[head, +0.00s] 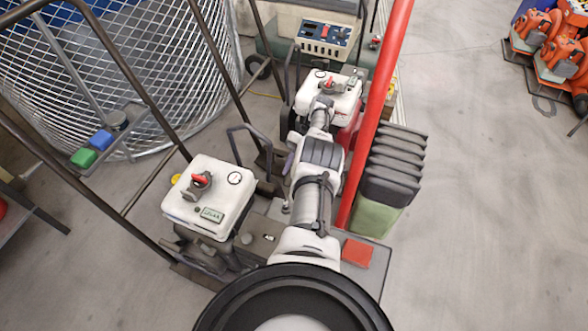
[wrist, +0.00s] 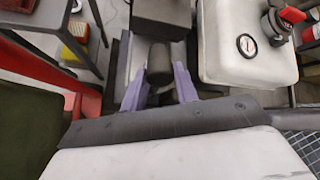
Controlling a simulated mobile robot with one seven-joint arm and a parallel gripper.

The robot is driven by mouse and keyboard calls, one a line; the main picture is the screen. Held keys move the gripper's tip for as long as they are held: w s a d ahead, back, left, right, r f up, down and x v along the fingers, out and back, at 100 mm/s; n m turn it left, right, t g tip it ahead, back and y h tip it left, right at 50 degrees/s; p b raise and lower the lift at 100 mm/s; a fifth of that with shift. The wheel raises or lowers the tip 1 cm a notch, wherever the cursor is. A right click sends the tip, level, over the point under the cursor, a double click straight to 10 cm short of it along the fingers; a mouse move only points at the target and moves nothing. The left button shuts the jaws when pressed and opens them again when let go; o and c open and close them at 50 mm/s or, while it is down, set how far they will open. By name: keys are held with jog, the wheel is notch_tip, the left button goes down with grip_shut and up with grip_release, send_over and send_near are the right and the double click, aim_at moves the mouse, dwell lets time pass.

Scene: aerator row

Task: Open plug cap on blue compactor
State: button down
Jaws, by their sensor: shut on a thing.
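In the wrist view, my gripper (wrist: 159,86) has two purple fingers, one on each side of a dark rounded plug cap (wrist: 159,61). The gripper is shut on it. The cap sits in front of a grey metal part, and its lower end is hidden by my gripper. In the head view, a bit of my gripper (head: 289,164) shows left of my arm; the cap is hidden there. I cannot make out a clearly blue compactor body. A white-topped machine (head: 208,195) with a red knob and a gauge stands left of my arm; a second one (head: 338,97) stands beyond.
A red bar (head: 378,110) rises close along the right of my arm, beside a dark ribbed part (head: 392,165). Dark handle bars (head: 130,78) and a wire mesh basket (head: 75,65) crowd the left. Grey floor (head: 480,180) is clear at right. Orange machines (head: 545,40) stand far right.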

jog(key=shift+w, duration=0.1)
jog(key=c, duration=1.1)
grip_release()
jog(key=shift+o, duration=0.2)
